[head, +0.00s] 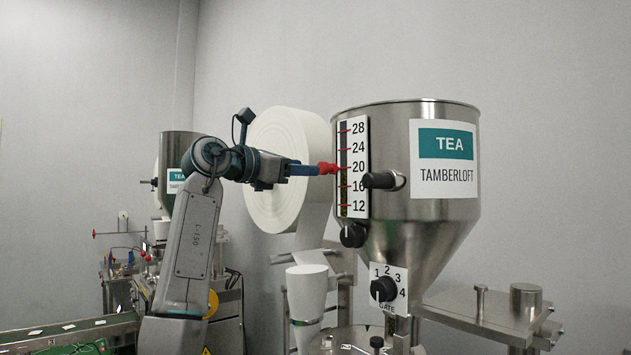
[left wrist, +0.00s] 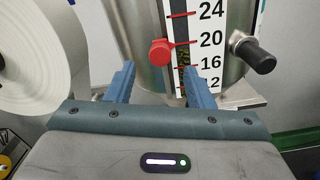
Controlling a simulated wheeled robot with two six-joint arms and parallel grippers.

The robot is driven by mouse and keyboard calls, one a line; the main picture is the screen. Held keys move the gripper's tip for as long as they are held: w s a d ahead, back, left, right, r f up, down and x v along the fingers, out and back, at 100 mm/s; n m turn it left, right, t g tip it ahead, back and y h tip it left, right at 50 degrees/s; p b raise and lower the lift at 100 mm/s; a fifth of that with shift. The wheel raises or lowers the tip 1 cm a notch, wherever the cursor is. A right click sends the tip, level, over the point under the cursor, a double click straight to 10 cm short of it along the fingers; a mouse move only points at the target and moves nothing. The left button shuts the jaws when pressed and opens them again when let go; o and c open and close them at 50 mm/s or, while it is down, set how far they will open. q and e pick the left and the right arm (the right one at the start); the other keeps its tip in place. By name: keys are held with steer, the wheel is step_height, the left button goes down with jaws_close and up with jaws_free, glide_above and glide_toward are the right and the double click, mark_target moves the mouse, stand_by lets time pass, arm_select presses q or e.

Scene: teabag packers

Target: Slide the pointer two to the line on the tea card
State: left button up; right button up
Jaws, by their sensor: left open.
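A steel tea hopper (head: 400,155) carries an upright white scale (head: 357,188) numbered 12 to 28 with red lines. A red pointer with a round knob (head: 328,168) sits at the scale's left side near 20; it also shows in the left wrist view (left wrist: 160,52). A tea card (head: 444,175) reading TEA TAMBERLOFT is on the hopper's right; I make out no line on it. My left gripper (head: 312,169), also in the left wrist view (left wrist: 157,80), is open and empty. Its blue fingertips are close to the knob; contact cannot be told. My right gripper is not in view.
A black handle (head: 382,180) sticks out right of the scale, and a black knob (head: 353,235) sits below it. A GATE dial (head: 383,290) is lower down. A large white roll (head: 285,165) stands behind my left gripper. A second machine (head: 180,165) is at the back left.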

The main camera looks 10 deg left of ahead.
arm_select(q)
steer(key=b+v, duration=0.1)
steer(key=v, duration=0.3)
steer(key=shift+s+a, duration=0.2)
steer(key=shift+s, duration=0.05)
